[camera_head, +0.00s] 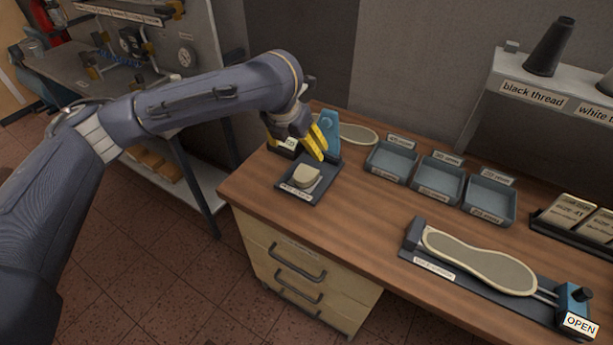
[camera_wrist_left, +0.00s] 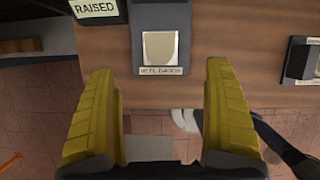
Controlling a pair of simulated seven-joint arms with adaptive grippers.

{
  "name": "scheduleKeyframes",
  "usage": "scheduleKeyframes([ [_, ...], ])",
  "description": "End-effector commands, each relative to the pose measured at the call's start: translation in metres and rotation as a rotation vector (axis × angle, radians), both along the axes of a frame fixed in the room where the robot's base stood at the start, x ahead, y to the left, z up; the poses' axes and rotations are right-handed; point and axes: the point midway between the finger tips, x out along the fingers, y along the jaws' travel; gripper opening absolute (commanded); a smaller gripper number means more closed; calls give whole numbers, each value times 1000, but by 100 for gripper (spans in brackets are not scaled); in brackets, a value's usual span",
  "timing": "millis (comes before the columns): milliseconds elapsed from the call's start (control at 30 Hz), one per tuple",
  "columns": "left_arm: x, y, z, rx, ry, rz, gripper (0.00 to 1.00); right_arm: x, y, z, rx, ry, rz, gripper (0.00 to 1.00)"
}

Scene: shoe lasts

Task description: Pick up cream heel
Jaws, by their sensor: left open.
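The cream heel (camera_head: 306,176) sits on a dark labelled plate (camera_head: 322,188) near the left front corner of the workbench. In the left wrist view the cream heel (camera_wrist_left: 160,47) lies ahead, roughly centred between the fingers. My left gripper (camera_head: 318,146) has yellow fingers and is above and slightly behind the heel, apart from it. In the left wrist view my left gripper (camera_wrist_left: 162,105) is open with nothing between its fingers. My right gripper does not show in either view.
A blue upright part (camera_head: 329,128) stands close behind the heel. A "RAISED" sign (camera_wrist_left: 96,8) shows in the wrist view. Grey trays (camera_head: 391,162) stand to the right. A sole (camera_head: 480,262) lies in a holder at the front right. Bare wood (camera_head: 365,205) lies between.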

Motion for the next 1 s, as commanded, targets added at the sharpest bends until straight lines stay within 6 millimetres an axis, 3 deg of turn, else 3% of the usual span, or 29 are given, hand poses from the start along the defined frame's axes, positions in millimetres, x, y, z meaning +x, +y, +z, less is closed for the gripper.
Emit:
scheduleKeyframes([
  [533, 31, -15, -86, -4, 5, 5, 85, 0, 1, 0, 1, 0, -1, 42],
  [1000, 41, -19, -114, -4, 4, 5, 85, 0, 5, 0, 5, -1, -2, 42],
])
